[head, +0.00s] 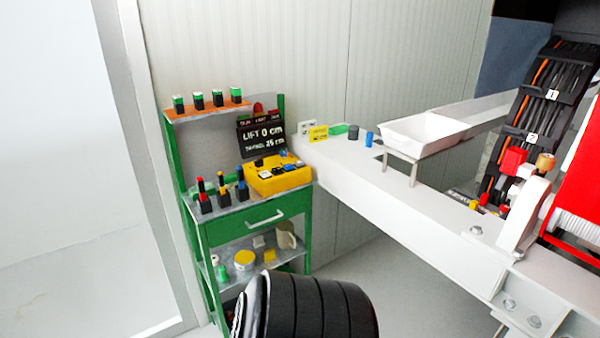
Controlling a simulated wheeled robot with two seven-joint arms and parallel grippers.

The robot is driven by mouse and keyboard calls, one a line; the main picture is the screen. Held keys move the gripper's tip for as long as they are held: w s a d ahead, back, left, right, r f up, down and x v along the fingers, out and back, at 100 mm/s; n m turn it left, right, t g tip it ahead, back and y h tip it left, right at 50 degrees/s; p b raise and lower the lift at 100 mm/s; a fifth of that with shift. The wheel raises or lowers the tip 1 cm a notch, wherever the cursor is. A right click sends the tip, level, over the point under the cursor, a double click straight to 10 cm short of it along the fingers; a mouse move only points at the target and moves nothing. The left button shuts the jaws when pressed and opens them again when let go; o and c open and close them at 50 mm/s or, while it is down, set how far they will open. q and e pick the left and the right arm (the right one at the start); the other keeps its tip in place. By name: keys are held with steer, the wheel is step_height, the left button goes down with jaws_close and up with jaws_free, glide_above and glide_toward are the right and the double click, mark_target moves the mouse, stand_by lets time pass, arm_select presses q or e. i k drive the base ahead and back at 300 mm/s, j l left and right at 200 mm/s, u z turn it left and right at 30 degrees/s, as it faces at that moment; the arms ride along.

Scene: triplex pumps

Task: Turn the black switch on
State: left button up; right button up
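Neither of my grippers is in view.
A black display (262,137) reading "LIFT 0 cm" stands behind the box. The green cart (205,232) holds red, yellow and blue-topped items beside it. A white beam (380,190) runs right, bearing a white tray (422,133). A black ribbed cylinder fills the bottom centre.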

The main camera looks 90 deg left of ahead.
mark_target(258, 163)
steer(key=u, duration=2.95)
